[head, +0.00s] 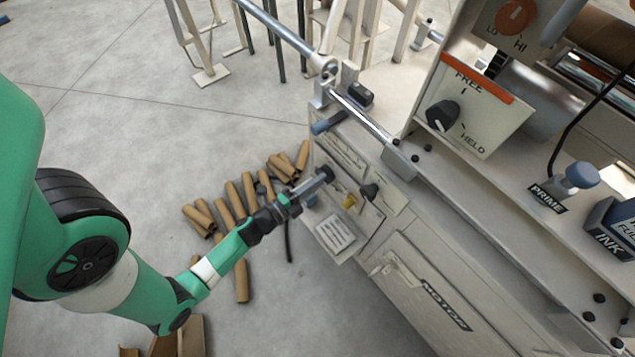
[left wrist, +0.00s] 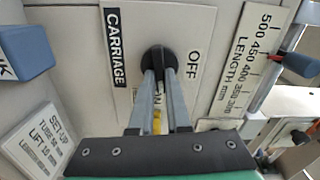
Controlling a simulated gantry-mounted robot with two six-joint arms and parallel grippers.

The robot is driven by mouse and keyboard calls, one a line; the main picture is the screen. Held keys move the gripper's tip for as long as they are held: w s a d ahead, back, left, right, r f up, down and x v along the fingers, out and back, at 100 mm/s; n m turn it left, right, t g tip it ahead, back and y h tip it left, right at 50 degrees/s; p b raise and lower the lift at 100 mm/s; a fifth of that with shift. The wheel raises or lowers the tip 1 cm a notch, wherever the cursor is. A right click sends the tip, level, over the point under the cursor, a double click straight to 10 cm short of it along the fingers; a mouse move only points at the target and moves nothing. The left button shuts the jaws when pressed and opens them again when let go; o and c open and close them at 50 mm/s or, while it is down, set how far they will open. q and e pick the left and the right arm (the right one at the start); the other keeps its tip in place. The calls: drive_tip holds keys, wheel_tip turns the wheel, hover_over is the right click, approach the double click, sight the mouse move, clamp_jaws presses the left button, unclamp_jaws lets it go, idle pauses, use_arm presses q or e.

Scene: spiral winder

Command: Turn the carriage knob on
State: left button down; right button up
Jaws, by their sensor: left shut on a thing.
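The carriage knob (left wrist: 158,57) is round and black, on a pale plate marked CARRIAGE (left wrist: 115,48) and OFF in the left wrist view. My left gripper (left wrist: 160,76) is shut on the knob, one finger at each side. The fingers partly cover the lettering below the knob, where an N shows between them. I cannot tell where the knob's pointer stands. In the head view my left gripper (head: 322,177) reaches the front of the machine, and its tips hide most of the knob.
A black knob (head: 369,192) sticks out right of the gripper. A blue-ended handle (head: 326,123) is above it. In the left wrist view a LENGTH scale (left wrist: 258,50) and a set-up card (left wrist: 38,140) flank the plate. Cardboard tubes (head: 233,194) lie on the floor.

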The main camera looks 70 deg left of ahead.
use_arm(q)
drive_tip(key=shift+f+m, duration=0.1)
drive_tip(key=shift+m, duration=0.7)
drive_tip(key=c, duration=0.9)
unclamp_jaws()
drive_tip(key=shift+p+v, duration=2.1)
drive_tip(key=shift+v, duration=3.7)
